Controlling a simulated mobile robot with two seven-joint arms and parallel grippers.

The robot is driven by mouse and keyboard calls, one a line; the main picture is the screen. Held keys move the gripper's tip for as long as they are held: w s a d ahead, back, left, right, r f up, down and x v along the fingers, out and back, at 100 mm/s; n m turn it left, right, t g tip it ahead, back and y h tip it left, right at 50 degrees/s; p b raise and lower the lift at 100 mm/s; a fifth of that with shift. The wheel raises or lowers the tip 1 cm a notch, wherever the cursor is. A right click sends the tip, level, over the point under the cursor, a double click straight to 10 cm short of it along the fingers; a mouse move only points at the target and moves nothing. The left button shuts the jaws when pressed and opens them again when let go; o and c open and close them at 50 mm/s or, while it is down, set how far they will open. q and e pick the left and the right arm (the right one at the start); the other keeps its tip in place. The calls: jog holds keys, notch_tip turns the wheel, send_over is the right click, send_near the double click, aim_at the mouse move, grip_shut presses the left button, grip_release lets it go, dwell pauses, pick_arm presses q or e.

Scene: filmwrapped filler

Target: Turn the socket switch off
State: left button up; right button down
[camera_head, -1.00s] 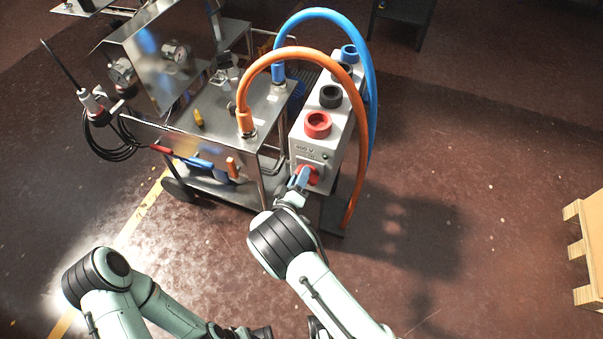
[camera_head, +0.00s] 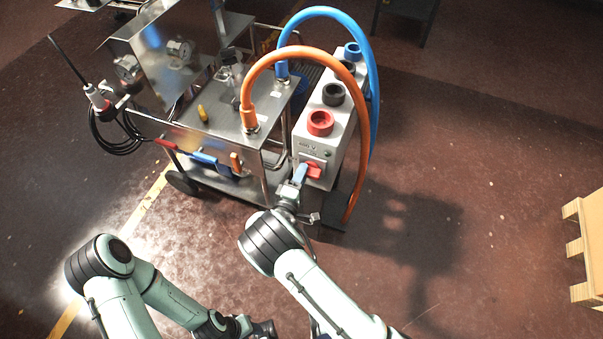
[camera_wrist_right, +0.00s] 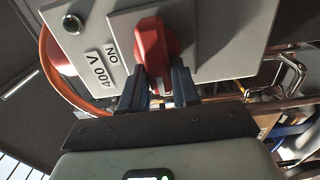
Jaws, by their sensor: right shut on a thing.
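The socket switch is a red rotary knob (camera_wrist_right: 152,45) on the light grey front of the socket box (camera_head: 337,140), beside an "ON" and "400 V" label (camera_wrist_right: 105,66). The red knob also shows low on the box front in the head view (camera_head: 314,170). My right gripper (camera_wrist_right: 161,84) is shut on the knob, with one blue finger on each side of its lower part. In the head view this gripper (camera_head: 300,174) reaches the box from below. My left gripper (camera_head: 262,329) is at the bottom edge, away from the box, and its fingers cannot be made out.
An orange hose (camera_head: 308,52) and a blue hose (camera_head: 373,75) arch over the box. A steel cart (camera_head: 215,128) with gauges stands directly left of it. A wooden pallet (camera_head: 590,245) is at the right edge. The floor between box and pallet is clear.

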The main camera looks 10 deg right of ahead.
jog(key=shift+f, duration=0.1)
dwell(0.3)
jog(key=c, duration=0.9)
grip_release()
jog(key=b+v, duration=0.1)
jog(key=v, duration=1.2)
jog(key=shift+s+a, duration=0.2)
